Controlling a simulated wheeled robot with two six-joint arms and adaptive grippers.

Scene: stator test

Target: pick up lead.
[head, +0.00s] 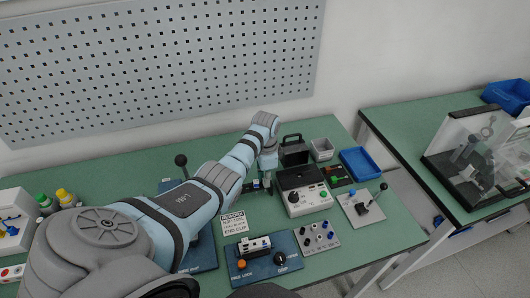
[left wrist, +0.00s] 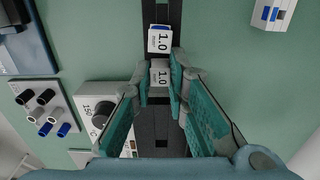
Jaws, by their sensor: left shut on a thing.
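My left gripper (head: 267,183) reaches down to the green bench beside the white instrument. I cannot tell whether the held block is part of the lead; no cable shows clearly. My right gripper is not in view.
The white instrument (head: 309,202) stands right of the gripper, with a socket plate (head: 318,237) in front. A blue fixture plate (head: 290,265), a lever plate (head: 361,208), a blue tray (head: 361,164) and a grey bin (head: 321,149) surround it. A perforated panel (head: 160,65) is behind.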

